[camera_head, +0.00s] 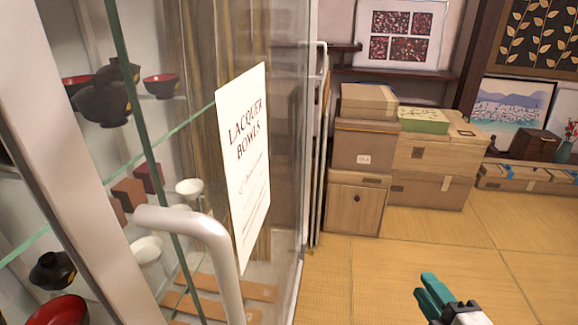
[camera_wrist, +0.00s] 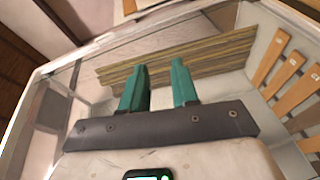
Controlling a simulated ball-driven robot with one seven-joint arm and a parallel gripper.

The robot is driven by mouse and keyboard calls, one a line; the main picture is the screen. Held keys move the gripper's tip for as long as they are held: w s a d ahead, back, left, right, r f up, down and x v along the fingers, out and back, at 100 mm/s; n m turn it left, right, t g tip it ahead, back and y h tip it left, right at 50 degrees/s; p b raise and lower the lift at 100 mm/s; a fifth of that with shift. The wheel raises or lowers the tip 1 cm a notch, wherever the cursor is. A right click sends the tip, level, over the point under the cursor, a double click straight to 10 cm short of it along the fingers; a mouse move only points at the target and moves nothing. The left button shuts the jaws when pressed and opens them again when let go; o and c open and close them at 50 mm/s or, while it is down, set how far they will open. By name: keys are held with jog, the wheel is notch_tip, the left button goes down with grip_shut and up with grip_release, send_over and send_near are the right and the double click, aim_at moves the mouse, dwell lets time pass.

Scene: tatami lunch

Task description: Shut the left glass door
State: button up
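A glass display cabinet fills the left of the head view. A glass door pane (camera_head: 185,120) crosses in front of its shelves, with a greenish upright edge and a bent white handle (camera_head: 205,235) close to the camera. A second white handle (camera_head: 322,62) stands at the far side of the glass. I cannot tell surely which door is the left one or how far each stands open. My gripper (camera_head: 428,292) is at the lower right, apart from the near handle. In the wrist view its teal fingers (camera_wrist: 159,88) are apart with nothing between them.
A white paper sign (camera_head: 245,160) reads "LACQUER BOWLS". Lacquer bowls (camera_head: 105,95) stand on the glass shelves. Cardboard boxes (camera_head: 365,145) and a small wooden cabinet (camera_head: 355,205) stand behind, by the wall. The tatami floor (camera_head: 400,250) at the right is clear.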

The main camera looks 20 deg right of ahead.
aim_at(228, 290)
jog(key=a+r+n+t+y+p, duration=0.1)
jog(key=a+r+n+y+p, duration=0.45)
jog(key=r+n, duration=0.45)
jog(key=a+r+n+t+y+p, duration=0.2)
jog(key=a+r+n+y+p, duration=0.35)
jog(key=r, duration=0.65)
jog(key=s+a+r+n+g+y+p, duration=0.3)
jog(key=s+a+n+g+y, duration=0.3)
jog(key=n, duration=0.4)
jog(key=s+a+r+n+g+y+p, duration=0.35)
jog(key=a+n+g, duration=0.3)
jog(key=n, duration=0.45)
jog(key=shift+g, duration=0.35)
jog(key=shift+p+x, duration=1.35)
jog(key=shift+x, duration=3.45)
jog(key=shift+s, duration=0.15)
grip_shut()
